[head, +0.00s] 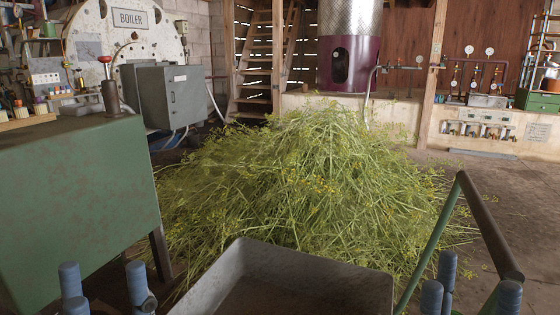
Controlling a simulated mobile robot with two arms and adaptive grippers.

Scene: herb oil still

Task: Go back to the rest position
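My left gripper (104,284) is at the bottom left of the head view, with its blue-grey fingers pointing up and spread apart. Nothing shows between them. My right gripper (468,286) is at the bottom right, also with its fingers up and apart, and no held thing shows. The lower parts of both grippers are cut off by the picture's bottom edge. The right gripper is close to a green tubular handle (432,238) in the picture; whether they touch I cannot tell.
A grey metal tub (215,280) stands in front between my grippers. A large heap of cut herbs (310,190) lies behind it. A green cabinet (75,200) is close on the left. Bare floor (515,190) shows at right. A purple still (350,60) stands at the back.

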